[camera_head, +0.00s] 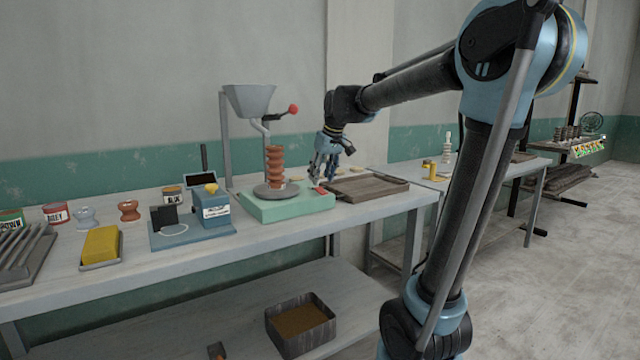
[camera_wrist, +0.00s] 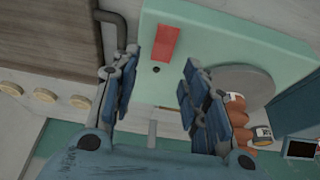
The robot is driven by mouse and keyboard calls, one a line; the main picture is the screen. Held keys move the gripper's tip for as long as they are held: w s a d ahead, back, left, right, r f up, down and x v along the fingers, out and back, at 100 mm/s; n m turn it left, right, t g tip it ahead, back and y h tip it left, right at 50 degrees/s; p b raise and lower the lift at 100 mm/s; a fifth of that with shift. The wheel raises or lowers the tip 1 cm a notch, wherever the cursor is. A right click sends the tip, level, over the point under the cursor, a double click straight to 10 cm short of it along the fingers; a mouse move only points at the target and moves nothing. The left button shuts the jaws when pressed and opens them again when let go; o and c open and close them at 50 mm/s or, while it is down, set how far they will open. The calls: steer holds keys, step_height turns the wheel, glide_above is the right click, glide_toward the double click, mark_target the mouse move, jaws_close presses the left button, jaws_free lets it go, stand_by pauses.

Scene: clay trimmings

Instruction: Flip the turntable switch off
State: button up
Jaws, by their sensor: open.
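The turntable has a pale green box base (camera_head: 290,209) with a grey round disc (camera_head: 262,191). A ribbed orange clay piece (camera_head: 275,165) stands on the disc. The red switch (camera_head: 320,190) sits on top of the base near its right end in the head view. In the wrist view the red switch (camera_wrist: 165,43) is a flat-looking rectangle beside a small dark dot. My gripper (camera_head: 325,181) is above that end of the base, pointing down. In the wrist view my gripper (camera_wrist: 164,62) is open and empty, its fingers either side of the switch. I cannot tell its height above the switch.
A hopper on a stand (camera_head: 250,100) with a red-knobbed lever (camera_head: 292,110) rises behind the turntable. A blue scale-like device (camera_head: 212,207) and a yellow sponge (camera_head: 101,243) are to the left.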

steer(key=v, duration=0.8)
steer(key=shift+r, duration=0.2)
steer(key=shift+s+d+f, duration=0.1)
steer(key=s+d+f+m+h, duration=0.1)
steer(key=s+d+f+m, duration=0.1)
steer(key=s+d+f, duration=0.4)
steer(key=s+d+f+m+g, duration=0.1)
steer(key=s+d+f, duration=0.5)
steer(key=s+f, duration=0.6)
steer(key=s+d+f+m+h, duration=0.1)
steer(key=s+d+f+m, duration=0.2)
steer(key=s+d+f, duration=0.3)
steer(key=s+f, duration=0.4)
steer(key=f, duration=0.3)
steer(key=shift+d+f+m+g+h, duration=0.2)
steer(key=shift+d+m+g+h, duration=0.1)
steer(key=shift+d, duration=0.05)
steer(key=shift+s, duration=0.1)
steer(key=shift+w+f, duration=0.2)
steer(key=shift+w, duration=0.25)
